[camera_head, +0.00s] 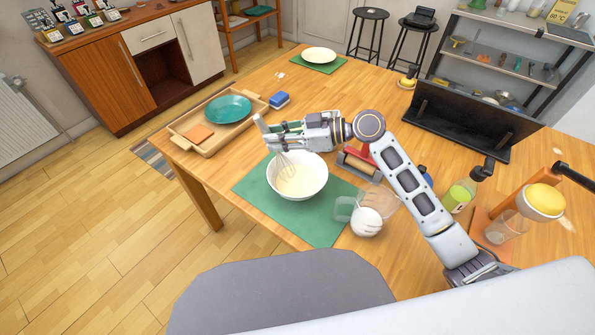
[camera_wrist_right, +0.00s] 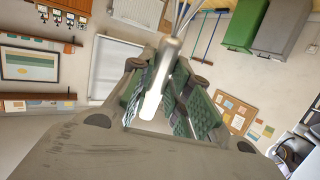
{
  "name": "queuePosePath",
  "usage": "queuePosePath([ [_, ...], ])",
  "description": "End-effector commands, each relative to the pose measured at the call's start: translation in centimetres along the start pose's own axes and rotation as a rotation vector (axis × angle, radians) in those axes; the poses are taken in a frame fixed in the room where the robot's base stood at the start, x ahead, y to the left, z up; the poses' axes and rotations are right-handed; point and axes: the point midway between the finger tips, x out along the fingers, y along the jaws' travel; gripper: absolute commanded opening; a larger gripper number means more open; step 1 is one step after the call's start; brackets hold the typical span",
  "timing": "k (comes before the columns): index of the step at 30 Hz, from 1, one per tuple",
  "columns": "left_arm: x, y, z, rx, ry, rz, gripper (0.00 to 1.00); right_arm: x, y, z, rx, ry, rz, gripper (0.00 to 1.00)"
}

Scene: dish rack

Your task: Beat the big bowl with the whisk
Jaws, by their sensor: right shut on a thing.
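The big white bowl (camera_head: 314,185) stands upright on a green mat (camera_head: 258,196) near the table's front edge, with a pale cream filling inside. My right gripper (camera_head: 272,133) is above the bowl's far left rim, shut on the whisk's handle (camera_head: 262,126). The whisk's wire head (camera_head: 286,168) hangs down inside the bowl; whether its tip touches the filling I cannot tell. In the right wrist view, the whisk handle (camera_wrist_right: 158,85) lies between the green-padded fingers, and the wires start at the top edge. My left gripper is not seen.
A wooden tray (camera_head: 178,128) with a teal plate (camera_head: 228,109) lies left of the bowl. A black rack (camera_head: 460,115) stands at the right back.

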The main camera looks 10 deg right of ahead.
Motion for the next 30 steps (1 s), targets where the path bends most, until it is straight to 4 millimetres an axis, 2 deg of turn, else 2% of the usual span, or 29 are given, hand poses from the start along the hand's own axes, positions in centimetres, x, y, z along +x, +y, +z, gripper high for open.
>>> queuePosePath([
  [4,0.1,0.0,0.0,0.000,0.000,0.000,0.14,0.6,0.3,-0.1,0.001,0.000,0.000,0.00],
  [14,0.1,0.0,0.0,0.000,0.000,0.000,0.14,0.6,0.2,0.1,0.004,0.000,-0.002,0.00],
  [19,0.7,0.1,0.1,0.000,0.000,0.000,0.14,-0.7,0.0,0.6,0.004,-0.002,0.000,0.00],
  [30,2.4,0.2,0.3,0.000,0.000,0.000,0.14,-5.0,-0.6,1.7,0.002,-0.002,0.001,0.00],
])
